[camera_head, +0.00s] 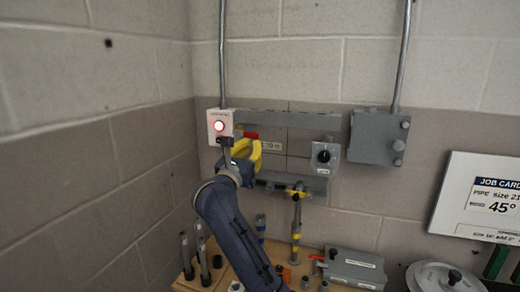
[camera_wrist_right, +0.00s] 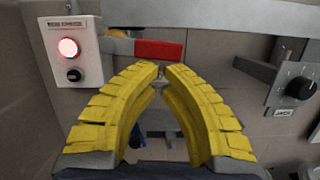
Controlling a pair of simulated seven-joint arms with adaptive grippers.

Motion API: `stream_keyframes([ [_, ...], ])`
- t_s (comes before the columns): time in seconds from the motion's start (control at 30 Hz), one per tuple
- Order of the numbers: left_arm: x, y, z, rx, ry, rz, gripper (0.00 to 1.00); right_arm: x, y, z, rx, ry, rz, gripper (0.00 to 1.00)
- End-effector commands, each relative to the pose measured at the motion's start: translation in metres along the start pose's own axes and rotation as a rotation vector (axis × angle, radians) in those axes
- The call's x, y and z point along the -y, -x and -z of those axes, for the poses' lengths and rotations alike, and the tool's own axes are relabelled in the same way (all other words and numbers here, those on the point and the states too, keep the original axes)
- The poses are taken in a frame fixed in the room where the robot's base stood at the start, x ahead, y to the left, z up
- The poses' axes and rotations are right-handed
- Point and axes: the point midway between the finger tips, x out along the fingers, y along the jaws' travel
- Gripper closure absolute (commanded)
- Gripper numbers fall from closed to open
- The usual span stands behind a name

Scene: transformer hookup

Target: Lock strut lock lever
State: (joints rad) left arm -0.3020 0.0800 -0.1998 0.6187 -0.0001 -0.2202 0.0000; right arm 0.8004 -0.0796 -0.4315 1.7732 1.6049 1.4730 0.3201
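In the head view a small part of the red handle (camera_head: 250,135) shows just above my right gripper (camera_head: 246,155). In the wrist view my right gripper (camera_wrist_right: 162,72) has its yellow fingertips drawn together just below the lever. Nothing is seen held between them. Whether the tips touch the lever cannot be told. My left gripper is not in view.
A white box with a lit red lamp (camera_head: 219,125) is close left of the gripper. A dial box (camera_head: 325,156) and a grey junction box (camera_head: 376,138) are to the right. Below is a wooden bench (camera_head: 190,283) with pipes and a grey case (camera_head: 354,268).

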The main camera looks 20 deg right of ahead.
Motion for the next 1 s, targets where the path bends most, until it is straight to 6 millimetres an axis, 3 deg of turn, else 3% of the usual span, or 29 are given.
stream_keyframes([
  [0.57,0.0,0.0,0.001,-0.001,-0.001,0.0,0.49,-0.002,0.001,0.0,0.0,-0.002,-0.002,1.0],
  [0.73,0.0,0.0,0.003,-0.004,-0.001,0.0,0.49,0.0,0.003,0.012,-0.002,0.001,0.0,1.0],
  [0.9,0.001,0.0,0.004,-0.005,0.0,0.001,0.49,0.004,0.008,0.04,-0.003,0.005,0.005,1.0],
  [1.0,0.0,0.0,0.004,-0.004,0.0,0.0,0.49,0.003,0.028,0.04,-0.002,-0.003,0.003,1.0],
])
